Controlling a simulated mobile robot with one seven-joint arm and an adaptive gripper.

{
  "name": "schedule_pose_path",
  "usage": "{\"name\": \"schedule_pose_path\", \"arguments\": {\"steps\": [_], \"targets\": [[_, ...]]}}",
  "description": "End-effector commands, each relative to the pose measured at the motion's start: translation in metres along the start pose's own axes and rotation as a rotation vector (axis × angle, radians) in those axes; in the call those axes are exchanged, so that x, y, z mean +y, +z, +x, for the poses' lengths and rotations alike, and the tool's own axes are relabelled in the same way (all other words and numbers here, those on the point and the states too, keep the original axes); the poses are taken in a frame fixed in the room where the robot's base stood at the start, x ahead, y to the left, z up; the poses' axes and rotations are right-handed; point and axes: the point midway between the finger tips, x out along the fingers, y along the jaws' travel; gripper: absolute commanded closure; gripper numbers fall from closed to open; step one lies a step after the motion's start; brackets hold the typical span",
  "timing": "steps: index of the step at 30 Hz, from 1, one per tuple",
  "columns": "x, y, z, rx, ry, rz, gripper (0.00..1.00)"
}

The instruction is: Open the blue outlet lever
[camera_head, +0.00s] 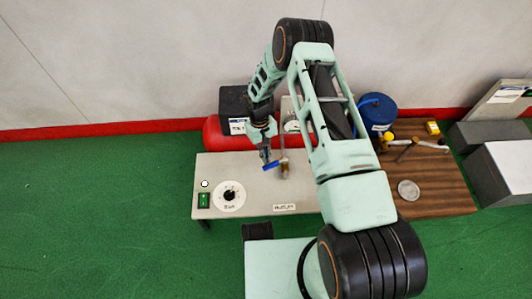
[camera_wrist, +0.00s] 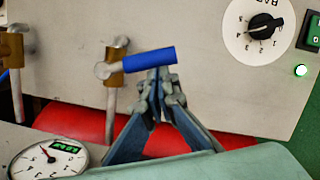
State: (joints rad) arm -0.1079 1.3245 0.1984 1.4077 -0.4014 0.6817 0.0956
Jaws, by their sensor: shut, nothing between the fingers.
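The blue outlet lever (camera_head: 271,166) sticks out to the left from a brass-coloured valve (camera_head: 284,168) above the pale control panel (camera_head: 245,183). In the wrist view the lever (camera_wrist: 149,60) is a blue sleeve on a metal stub, lying nearly level across the valve's pipe (camera_wrist: 112,95). My gripper (camera_wrist: 160,76) is shut and empty, its fingertips at the lever's free half. I cannot tell whether they touch it. In the head view my gripper (camera_head: 266,158) comes down from above, just behind the lever's outer end.
The panel bears a black-pointer dial (camera_head: 229,195), a green switch (camera_head: 204,200) and a white round light (camera_head: 205,184). A red tank (camera_head: 214,136) lies behind. A gauge (camera_wrist: 48,160) and a second brass fitting (camera_wrist: 15,50) stand nearby. A wooden top (camera_head: 440,190) is at right.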

Motion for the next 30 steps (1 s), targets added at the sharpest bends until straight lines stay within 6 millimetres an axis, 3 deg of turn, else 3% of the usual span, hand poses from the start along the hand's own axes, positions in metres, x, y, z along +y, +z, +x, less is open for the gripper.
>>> {"name": "schedule_pose_path", "arguments": {"steps": [15,30], "targets": [[-0.007,0.037,0.007,-0.003,0.112,-0.483,1.00],[0.003,0.067,0.015,-0.003,0.216,-0.921,1.00]]}}
